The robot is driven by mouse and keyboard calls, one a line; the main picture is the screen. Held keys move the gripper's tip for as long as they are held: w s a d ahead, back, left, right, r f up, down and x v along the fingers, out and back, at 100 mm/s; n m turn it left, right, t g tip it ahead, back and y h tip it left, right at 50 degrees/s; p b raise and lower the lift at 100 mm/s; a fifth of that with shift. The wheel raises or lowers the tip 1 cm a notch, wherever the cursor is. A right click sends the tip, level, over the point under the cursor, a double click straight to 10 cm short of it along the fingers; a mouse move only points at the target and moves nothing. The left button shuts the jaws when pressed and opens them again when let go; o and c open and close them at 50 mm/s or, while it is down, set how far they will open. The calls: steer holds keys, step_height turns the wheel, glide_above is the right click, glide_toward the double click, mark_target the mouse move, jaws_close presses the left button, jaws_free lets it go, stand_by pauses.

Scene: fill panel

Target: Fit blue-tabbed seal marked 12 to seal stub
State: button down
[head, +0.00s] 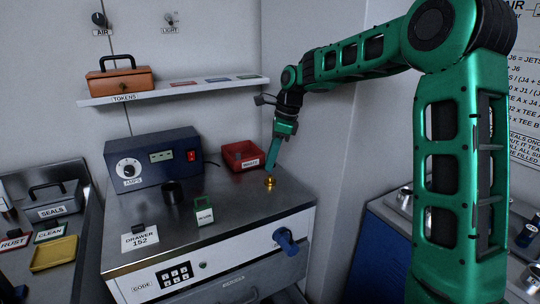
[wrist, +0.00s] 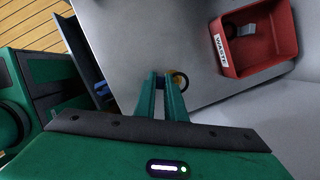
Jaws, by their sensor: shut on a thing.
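My gripper (head: 271,168) points down over the right part of the steel bench top, its teal fingers close together just above a small brass stub (head: 270,183). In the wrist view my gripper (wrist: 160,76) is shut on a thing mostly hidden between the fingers. A thin dark ring (wrist: 186,82), which looks like the seal, shows just right of the fingertips. Some brass of the stub (wrist: 172,73) shows behind them. I see no blue tab and can read no number 12. I cannot tell whether the ring touches the stub or is around it.
A red waste bin (head: 235,152) stands behind the stub; it also shows in the wrist view (wrist: 262,62). A blue handle (head: 288,241) sticks out from the cabinet front.

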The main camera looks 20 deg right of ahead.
steer(key=shift+f, duration=1.3)
steer(key=shift+s+f, duration=0.1)
steer(key=shift+f, duration=1.45)
stand_by(0.9)
steer(key=c, duration=1.7)
jaws_free()
steer(key=shift+c, duration=0.2)
steer(key=shift+d+r, duration=0.1)
steer(key=shift+r, duration=0.05)
steer(key=shift+w+d+r, duration=0.1)
steer(key=shift+w+r, duration=0.1)
steer(key=shift+r, duration=0.15)
steer(key=v, duration=0.6)
steer(key=shift+s+r, duration=0.15)
steer(key=shift+s, duration=0.05)
steer(key=shift+s, duration=0.15)
